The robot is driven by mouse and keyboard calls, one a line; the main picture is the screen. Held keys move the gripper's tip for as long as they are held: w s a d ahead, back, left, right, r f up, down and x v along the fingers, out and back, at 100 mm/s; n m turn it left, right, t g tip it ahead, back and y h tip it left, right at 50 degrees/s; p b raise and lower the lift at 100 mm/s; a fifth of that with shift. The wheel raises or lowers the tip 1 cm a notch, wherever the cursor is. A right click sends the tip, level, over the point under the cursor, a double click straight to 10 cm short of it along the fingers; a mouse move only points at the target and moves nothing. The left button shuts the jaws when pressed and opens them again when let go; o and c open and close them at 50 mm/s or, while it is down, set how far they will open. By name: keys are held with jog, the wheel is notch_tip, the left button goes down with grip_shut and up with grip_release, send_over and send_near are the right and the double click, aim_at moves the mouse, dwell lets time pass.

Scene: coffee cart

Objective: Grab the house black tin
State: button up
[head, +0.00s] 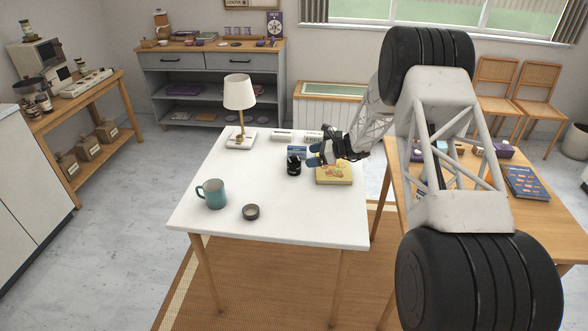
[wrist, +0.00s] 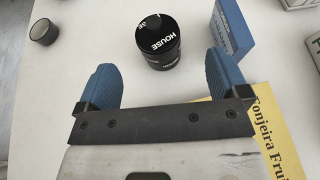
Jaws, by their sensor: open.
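The house black tin (wrist: 160,45) stands upright on the white table, with the word HOUSE in white on its side. In the head view the tin (head: 293,165) is just left of my gripper (head: 313,155). In the wrist view my gripper (wrist: 163,85) is open, with blue fingers apart and nothing between them. The tin lies ahead of the fingertips, roughly centred in the gap, and no contact shows.
A blue box (wrist: 231,28) stands close beside the tin, near the right finger. A yellow book (head: 333,173) lies under my gripper. A small dark round jar (wrist: 44,32), a teal mug (head: 212,194) and a lamp (head: 239,95) share the white table (head: 290,220).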

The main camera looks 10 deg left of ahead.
aim_at(295, 159)
jog(key=shift+a, duration=0.1)
jog(key=shift+x, duration=1.2)
jog(key=shift+a+f, duration=0.1)
jog(key=shift+x, duration=2.45)
jog(key=shift+s, duration=0.2)
jog(key=shift+c, duration=0.2)
jog(key=c, duration=1)
jog(key=shift+c, duration=0.2)
